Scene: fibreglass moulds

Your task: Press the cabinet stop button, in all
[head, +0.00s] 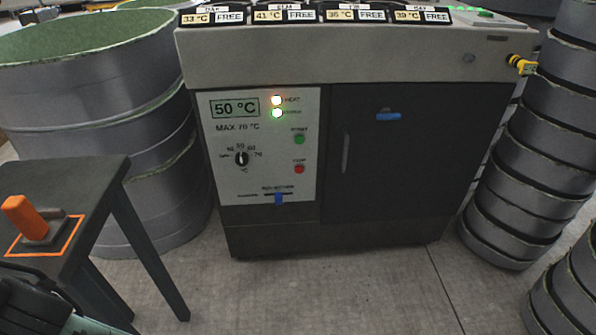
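The cabinet (355,55) stands ahead of me, grey on top with a dark front. Its white control panel (225,185) is on the left of the front. The stop button (299,169) is a small red round button low on the panel's right side, with a small red label above it. A green button (299,139) sits above it. The heat lamp (277,100) and a green lamp (277,113) are lit. The display (235,108) reads 50 °C. Nothing covers the stop button. My gripper's fingers are not in view.
A dark stand (70,180) at the left holds an orange-handled tool (25,218). Large grey round moulds (150,115) stand behind it. Stacked grey rings (545,150) rise at the right. A blue slider (278,197) and dial (241,158) share the panel. Floor (310,290) before the cabinet is clear.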

